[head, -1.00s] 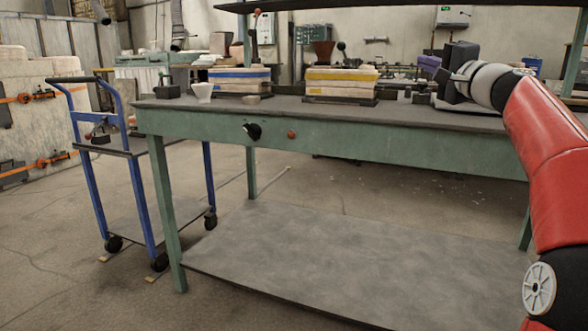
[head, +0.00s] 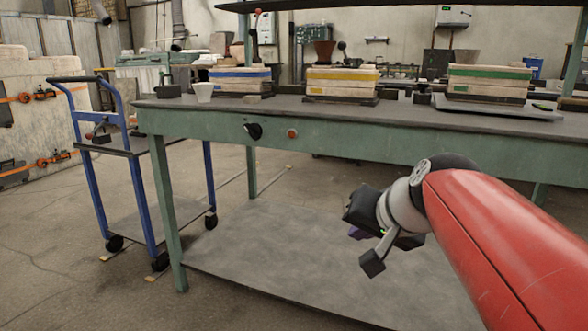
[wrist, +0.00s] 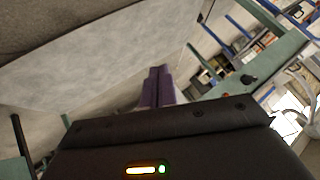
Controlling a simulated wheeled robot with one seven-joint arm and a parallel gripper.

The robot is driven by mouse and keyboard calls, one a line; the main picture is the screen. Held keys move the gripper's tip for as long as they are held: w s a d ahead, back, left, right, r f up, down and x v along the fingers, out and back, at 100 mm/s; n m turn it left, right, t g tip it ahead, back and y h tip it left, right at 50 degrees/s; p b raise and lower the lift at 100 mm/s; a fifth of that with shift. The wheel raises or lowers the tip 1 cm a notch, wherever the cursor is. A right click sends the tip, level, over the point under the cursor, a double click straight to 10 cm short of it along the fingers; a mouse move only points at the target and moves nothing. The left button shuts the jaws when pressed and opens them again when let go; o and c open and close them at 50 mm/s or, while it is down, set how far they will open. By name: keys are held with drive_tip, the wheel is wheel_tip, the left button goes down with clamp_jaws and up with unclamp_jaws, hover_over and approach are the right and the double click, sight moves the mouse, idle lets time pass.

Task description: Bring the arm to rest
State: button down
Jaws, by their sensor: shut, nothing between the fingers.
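My gripper (head: 357,232) hangs in front of the green workbench, below the level of its top, at the end of my red arm. In the wrist view its purple fingers (wrist: 157,87) are together with nothing between them. In the head view the fingers are mostly hidden behind the dark gripper body. The gripper is apart from the bench and touches nothing that I can see.
The green workbench (head: 330,144) has a grey lower shelf (head: 270,245). A blue trolley (head: 135,190) stands at left. Floor in front is clear.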

drive_tip(key=s+d+f+n+g+h, duration=0.2)
drive_tip(key=s+f, duration=0.5)
drive_tip(key=s, duration=0.1)
drive_tip(key=s+d+f+n+g+h, duration=0.1)
drive_tip(key=s+d+f, duration=0.1)
drive_tip(key=s+f, duration=0.6)
wheel_tip(320, 180, up, 13)
drive_tip(key=p, duration=1.3)
drive_tip(key=shift+s, duration=0.45)
drive_tip(key=shift+d, duration=0.1)
